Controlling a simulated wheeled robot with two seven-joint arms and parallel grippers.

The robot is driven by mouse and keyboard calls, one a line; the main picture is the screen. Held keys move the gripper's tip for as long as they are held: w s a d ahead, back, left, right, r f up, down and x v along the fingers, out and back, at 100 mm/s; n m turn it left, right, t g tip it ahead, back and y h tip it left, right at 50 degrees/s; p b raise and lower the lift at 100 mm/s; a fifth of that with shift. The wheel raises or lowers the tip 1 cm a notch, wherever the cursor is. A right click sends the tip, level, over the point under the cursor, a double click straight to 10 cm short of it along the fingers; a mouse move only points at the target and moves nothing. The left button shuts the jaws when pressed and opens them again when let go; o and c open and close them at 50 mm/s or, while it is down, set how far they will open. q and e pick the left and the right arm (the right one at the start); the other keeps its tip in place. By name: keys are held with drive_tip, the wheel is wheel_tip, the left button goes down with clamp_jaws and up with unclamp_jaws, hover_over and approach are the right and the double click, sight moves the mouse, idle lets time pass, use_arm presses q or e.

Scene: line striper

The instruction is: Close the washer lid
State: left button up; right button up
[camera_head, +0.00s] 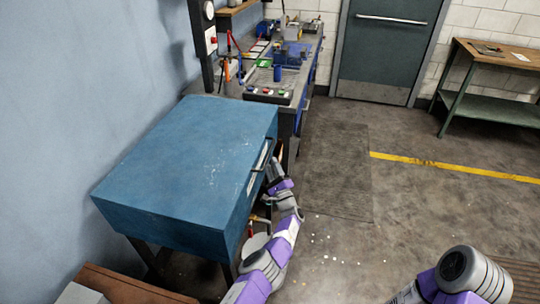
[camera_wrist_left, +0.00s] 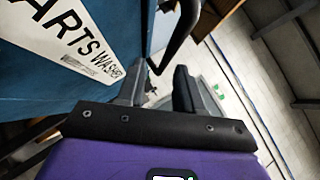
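The parts washer is a blue box with a flat blue lid (camera_head: 195,140) against the left wall in the head view. Its top looks flat and down; no gap under it shows. A dark bar handle (camera_head: 262,156) is on its right-hand face, and it also shows in the left wrist view (camera_wrist_left: 182,30) beside a white "PARTS WASHER" label (camera_wrist_left: 75,35). My left gripper (camera_head: 275,163) is at this face, close to the handle. In the wrist view its fingers (camera_wrist_left: 160,85) are apart, with the handle's end just beyond the tips. Contact cannot be told. My right gripper is out of frame.
A brown box (camera_head: 125,288) is at lower left. The floor to the right is open up to a green table (camera_head: 490,85).

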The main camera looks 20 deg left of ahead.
use_arm(q)
drive_tip(key=p+v, duration=0.1)
drive_tip(key=v, duration=0.2)
drive_tip(key=shift+p, duration=0.4)
drive_tip(key=shift+a+f, duration=0.1)
drive_tip(key=shift+a, duration=0.05)
